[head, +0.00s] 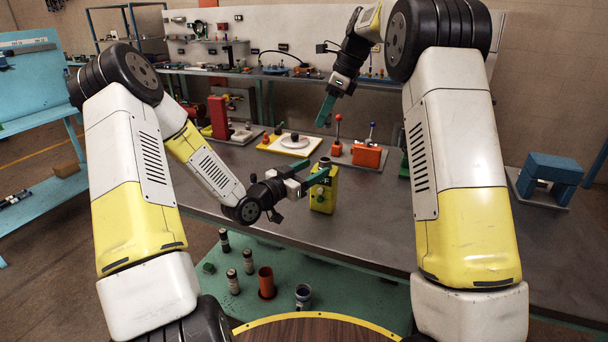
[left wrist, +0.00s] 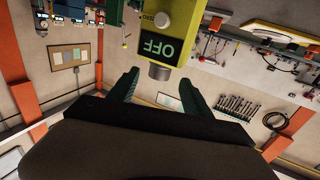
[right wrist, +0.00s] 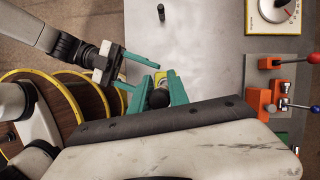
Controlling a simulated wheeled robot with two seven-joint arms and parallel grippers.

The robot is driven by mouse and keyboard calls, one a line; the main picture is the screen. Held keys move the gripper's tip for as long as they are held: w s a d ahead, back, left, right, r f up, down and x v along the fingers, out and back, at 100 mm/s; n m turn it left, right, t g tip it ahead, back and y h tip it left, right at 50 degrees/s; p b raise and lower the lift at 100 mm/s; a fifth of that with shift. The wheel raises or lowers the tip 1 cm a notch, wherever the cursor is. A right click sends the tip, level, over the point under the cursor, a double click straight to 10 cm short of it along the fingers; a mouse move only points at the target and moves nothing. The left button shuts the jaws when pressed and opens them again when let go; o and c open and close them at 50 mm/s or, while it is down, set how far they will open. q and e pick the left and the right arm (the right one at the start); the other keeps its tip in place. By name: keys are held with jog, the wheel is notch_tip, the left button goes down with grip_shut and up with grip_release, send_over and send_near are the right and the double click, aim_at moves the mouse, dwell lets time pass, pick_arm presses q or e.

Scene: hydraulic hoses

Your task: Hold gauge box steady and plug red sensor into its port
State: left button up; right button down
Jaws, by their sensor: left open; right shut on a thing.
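The gauge box (head: 323,196) is a yellow block standing upright near the table's front edge, with a round port (head: 324,161) on top. My left gripper (head: 314,181) is open at the box. In the left wrist view the box (left wrist: 178,22) appears upside down with an "OFF" display, its grey port (left wrist: 159,72) between the open fingers; contact cannot be told. My right gripper (head: 325,112) is raised above and behind the box, fingers downward. In the right wrist view it is shut on a dark round-ended thing (right wrist: 158,98). No red shows on it, so I cannot tell if it is the red sensor.
Behind the box stand a plate with a white dial (head: 295,142), an orange lever block (head: 368,156) and a red block (head: 218,117). A blue block (head: 550,170) sits at the right. The table between box and blue block is mostly clear. Several cylinders stand on the lower green shelf (head: 345,300).

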aim_at(330, 160)
pick_arm(q)
jog(key=x, duration=0.8)
jog(key=shift+w, duration=0.1)
grip_shut()
